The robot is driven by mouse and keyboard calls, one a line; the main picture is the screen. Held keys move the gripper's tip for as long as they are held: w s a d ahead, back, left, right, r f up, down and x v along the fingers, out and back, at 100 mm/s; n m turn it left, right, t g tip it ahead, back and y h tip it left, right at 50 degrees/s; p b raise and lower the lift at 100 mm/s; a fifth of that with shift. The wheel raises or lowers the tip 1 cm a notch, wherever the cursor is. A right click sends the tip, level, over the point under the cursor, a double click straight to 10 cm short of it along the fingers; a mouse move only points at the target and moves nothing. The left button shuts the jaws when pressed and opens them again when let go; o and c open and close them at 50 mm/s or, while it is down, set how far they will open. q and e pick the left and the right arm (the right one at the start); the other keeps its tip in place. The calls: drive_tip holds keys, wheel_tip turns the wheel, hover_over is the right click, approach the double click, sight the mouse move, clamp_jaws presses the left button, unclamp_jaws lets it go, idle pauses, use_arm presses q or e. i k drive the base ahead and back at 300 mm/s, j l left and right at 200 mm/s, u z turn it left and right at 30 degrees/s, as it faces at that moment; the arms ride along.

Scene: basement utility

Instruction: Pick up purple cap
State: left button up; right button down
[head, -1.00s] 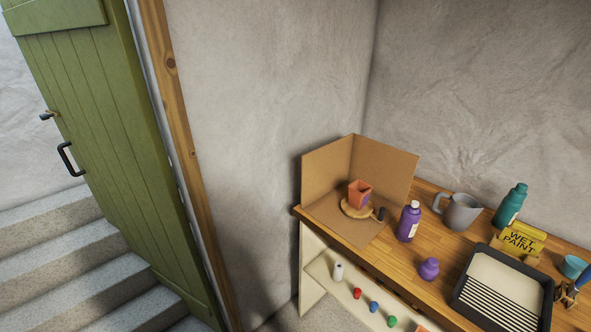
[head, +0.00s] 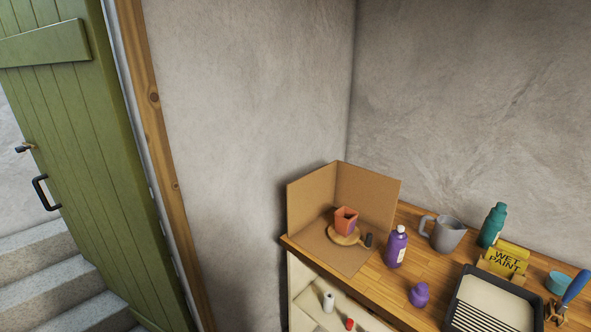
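A small rounded purple piece (head: 419,294), the likeliest purple cap, sits on the wooden bench top (head: 375,284). It is narrower at the top; I cannot tell for sure whether it is a cap or a small jar. A purple bottle (head: 396,250) with a white top and pale label stands upright behind it, to its left. Neither of my grippers shows in the head view.
A paint tray (head: 461,300), grey jug (head: 448,235), teal bottle (head: 492,226) and yellow wet-paint sign (head: 506,261) crowd the right. A shelf (head: 313,301) lies below.

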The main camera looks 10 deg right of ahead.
sight(419, 297)
drive_tip(key=z, duration=1.25)
